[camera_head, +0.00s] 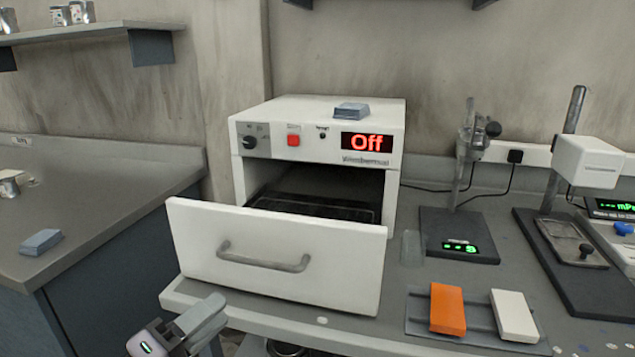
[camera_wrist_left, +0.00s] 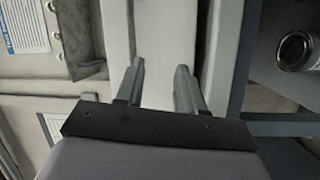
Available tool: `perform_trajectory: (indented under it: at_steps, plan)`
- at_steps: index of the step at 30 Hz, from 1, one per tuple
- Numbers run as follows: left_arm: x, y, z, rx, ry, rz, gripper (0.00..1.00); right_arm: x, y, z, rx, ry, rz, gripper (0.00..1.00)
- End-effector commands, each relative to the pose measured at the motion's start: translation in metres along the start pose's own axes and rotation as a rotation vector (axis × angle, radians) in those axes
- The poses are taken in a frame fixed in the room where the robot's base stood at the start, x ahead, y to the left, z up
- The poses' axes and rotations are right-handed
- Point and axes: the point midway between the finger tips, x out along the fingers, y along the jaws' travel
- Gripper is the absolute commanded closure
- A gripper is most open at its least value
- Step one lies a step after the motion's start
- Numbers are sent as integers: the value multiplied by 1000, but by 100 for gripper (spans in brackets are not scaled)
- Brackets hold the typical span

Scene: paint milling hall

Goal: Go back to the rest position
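My left gripper (camera_head: 208,319) is at the lower left of the head view, in front of and below the oven's drawer-like door (camera_head: 275,258). In the left wrist view its two fingers (camera_wrist_left: 160,82) stand apart with nothing held between them; a pale surface lies beyond. The white oven (camera_head: 262,140) has its door open at the front, with a grey handle (camera_head: 263,258), and its display reads "Off". My right gripper is in neither view.
On the bench (camera_head: 400,292) stand a stand with a dark base (camera_head: 445,225), an orange block (camera_head: 447,308) and a white block (camera_head: 514,315). A grey side counter (camera_head: 95,215) is at the left. A can (camera_wrist_left: 295,50) shows in the left wrist view.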

Motion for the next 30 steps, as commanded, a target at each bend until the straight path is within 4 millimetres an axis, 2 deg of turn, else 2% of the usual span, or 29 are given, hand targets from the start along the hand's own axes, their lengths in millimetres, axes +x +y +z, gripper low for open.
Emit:
perform_trajectory:
  at_steps: [5, 9, 12, 15, 18, 21, 30]
  plan:
    - [-32, -75, 25, 349, 14, -248, 62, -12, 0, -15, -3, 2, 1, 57]
    - [-72, -132, 54, 658, -65, -458, 62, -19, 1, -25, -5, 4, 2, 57]
    - [-105, -163, 76, 855, -158, -582, 62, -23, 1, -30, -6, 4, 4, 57]
    - [-133, -184, 94, 1008, -257, -671, 62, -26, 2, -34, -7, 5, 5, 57]
    - [-152, -196, 107, 1112, -332, -722, 62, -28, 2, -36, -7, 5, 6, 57]
    - [-162, -202, 113, 1165, -373, -745, 62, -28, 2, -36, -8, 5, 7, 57]
    - [-164, -204, 114, 1181, -383, -750, 62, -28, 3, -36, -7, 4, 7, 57]
